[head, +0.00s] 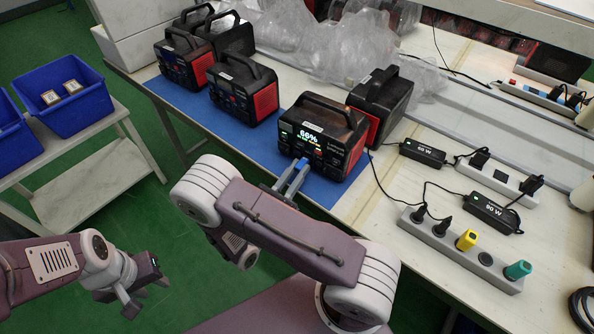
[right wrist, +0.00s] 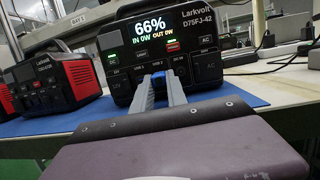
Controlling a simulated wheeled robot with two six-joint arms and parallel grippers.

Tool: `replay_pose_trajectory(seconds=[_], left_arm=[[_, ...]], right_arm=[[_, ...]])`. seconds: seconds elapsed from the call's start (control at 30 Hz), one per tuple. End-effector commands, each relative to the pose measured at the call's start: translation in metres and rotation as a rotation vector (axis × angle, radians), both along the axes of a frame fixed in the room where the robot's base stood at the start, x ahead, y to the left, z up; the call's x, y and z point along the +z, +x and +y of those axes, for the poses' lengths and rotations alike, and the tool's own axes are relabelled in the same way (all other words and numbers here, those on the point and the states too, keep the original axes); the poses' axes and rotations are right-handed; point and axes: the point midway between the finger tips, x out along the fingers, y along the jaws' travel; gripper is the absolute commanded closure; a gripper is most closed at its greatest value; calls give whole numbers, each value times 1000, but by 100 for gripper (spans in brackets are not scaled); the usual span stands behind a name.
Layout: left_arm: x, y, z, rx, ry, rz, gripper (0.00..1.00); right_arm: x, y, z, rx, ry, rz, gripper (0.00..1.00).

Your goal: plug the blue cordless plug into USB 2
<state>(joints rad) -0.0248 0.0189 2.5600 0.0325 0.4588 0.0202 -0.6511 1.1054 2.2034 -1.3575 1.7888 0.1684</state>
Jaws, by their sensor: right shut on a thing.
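The power station (head: 318,138), a black and red unit marked Larkvolt, stands on the blue mat with its screen at 66%, IN 0W, OUT 0W. Its front panel (right wrist: 157,45) faces me in the right wrist view. My right gripper (head: 296,176) is shut on the small blue plug (head: 302,163) at the lower front of this panel. The plug also shows between the fingertips in the right wrist view (right wrist: 159,80). The fingers and plug hide part of the lower port row; I cannot tell whether the plug touches or enters a port. My left gripper (head: 138,299) hangs low over the floor at left, apart from everything.
Other power stations stand left (head: 243,88) and right behind (head: 381,103). A power strip (head: 460,249) with yellow and teal plugs and chargers (head: 423,152) with cables lie right. Clear plastic wrap (head: 350,45) lies behind. A blue bin (head: 60,97) sits on a left cart.

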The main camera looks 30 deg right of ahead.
Motion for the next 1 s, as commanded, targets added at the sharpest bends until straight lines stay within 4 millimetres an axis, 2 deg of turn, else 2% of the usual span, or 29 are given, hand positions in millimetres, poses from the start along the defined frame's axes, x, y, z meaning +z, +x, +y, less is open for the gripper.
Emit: replay_pose_trajectory(seconds=[0.17,0.2,0.27,0.3,0.67,1.0], left_arm=[[2,0,0,0,0,0,64],[1,0,0,0,0,0,64],[1,0,0,0,0,0,64],[1,0,0,0,0,0,64],[2,0,0,0,0,0,64],[6,0,0,0,0,0,64]], right_arm=[[0,1,-2,-1,0,0,100],[0,1,-3,0,0,0,77],[0,1,-2,0,0,0,60],[0,1,-2,0,0,0,57],[-1,-1,3,3,0,0,57],[-18,-30,60,4,0,-1,57]])
